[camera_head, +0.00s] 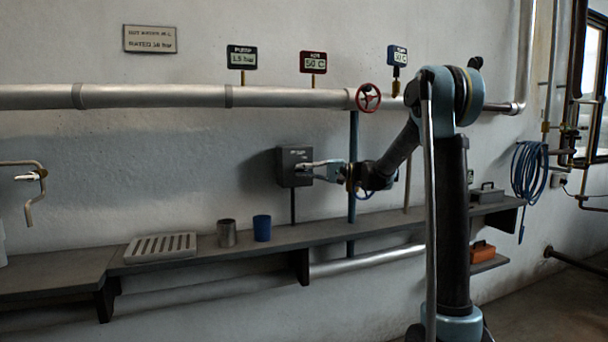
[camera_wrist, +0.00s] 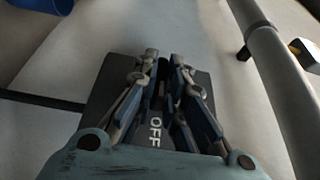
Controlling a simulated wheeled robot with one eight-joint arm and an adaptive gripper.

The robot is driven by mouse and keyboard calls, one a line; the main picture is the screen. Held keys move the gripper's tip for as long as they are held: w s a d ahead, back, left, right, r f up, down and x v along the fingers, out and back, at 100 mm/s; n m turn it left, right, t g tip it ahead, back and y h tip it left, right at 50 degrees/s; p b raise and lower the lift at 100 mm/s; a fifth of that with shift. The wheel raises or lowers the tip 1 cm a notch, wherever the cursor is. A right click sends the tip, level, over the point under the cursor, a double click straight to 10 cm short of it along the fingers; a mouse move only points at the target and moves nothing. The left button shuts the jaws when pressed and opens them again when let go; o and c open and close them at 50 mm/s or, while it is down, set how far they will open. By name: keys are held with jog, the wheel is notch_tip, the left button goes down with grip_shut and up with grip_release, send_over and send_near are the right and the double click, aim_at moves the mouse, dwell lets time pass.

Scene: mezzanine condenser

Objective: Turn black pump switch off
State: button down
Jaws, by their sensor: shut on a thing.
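The pump switch box (camera_head: 289,167) is a dark grey box on the wall above the shelf, with small lettering on its face. My gripper (camera_head: 308,166) is at the front of this box, reaching in from the right. In the wrist view the box (camera_wrist: 98,108) lies behind the fingers, and the word OFF shows on its face between them. My gripper (camera_wrist: 163,62) has its fingers close together, shut on the switch handle, which is mostly hidden by the fingers. I cannot tell which way the handle points.
A shelf (camera_head: 210,262) below carries a slotted tray (camera_head: 160,247), a metal cup (camera_head: 227,233) and a blue cup (camera_head: 262,228). A grey pipe with a red valve wheel (camera_head: 368,97) runs above. A blue vertical pipe (camera_head: 352,150) stands right of the box.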

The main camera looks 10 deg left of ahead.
jog(key=c, duration=1.7)
grip_release()
jog(key=shift+f, duration=0.1)
jog(key=shift+o, duration=0.2)
